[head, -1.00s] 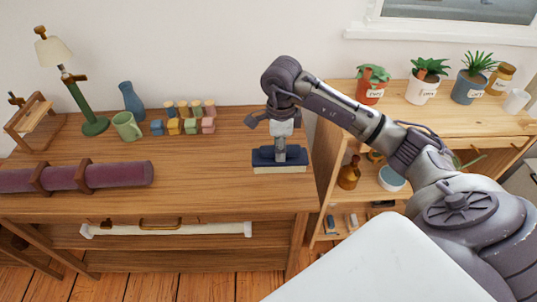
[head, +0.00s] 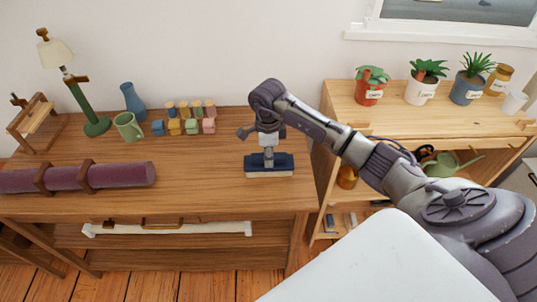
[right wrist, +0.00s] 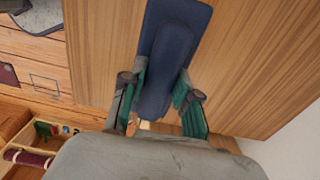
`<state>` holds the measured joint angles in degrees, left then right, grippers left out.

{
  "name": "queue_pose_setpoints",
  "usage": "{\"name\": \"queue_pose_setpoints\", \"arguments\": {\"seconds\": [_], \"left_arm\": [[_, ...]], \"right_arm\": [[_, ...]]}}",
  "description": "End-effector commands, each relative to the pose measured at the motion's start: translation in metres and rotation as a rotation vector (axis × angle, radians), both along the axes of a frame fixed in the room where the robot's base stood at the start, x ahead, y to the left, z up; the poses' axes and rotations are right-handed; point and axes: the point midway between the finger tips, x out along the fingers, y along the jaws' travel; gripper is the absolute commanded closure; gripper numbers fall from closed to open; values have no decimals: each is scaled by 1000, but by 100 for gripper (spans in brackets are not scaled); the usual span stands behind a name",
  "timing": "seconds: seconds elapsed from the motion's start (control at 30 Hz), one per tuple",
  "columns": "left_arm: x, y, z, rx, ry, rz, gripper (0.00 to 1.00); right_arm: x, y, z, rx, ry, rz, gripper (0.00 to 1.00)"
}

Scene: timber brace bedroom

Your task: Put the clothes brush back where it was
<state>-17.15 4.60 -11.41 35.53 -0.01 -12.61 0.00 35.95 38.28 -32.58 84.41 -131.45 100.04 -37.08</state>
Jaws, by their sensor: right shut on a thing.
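The clothes brush (head: 284,162) has a dark blue back and a pale bristle edge. In the head view it is at the right end of the wooden dresser top (head: 215,180), bristles down, on or just above the surface; I cannot tell which. My right gripper (head: 268,158) points down and is shut on the brush's middle. In the right wrist view the blue brush (right wrist: 172,45) lies lengthwise between the green-padded fingers of the right gripper (right wrist: 160,95). My left gripper is not in view.
Coloured blocks (head: 190,126), a green mug (head: 127,126) and a blue vase (head: 132,100) stand at the back. A purple roll (head: 120,174) lies at left. A shelf with potted plants (head: 427,88) adjoins at right. The dresser top left of the brush is clear.

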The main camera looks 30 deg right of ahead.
Motion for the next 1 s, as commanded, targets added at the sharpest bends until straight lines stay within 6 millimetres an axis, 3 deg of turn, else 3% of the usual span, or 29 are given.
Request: {"name": "queue_pose_setpoints", "arguments": {"seconds": [0.07,0.1,0.2,0.63,1.0], "left_arm": [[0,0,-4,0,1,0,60],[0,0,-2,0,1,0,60],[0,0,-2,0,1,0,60],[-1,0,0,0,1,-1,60],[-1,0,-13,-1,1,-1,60]], "right_arm": [[0,0,-4,-1,-1,0,100],[0,0,-2,0,0,0,63],[0,0,-2,0,0,0,46],[1,0,6,-1,-3,0,44],[2,0,81,-2,-5,0,44]]}}
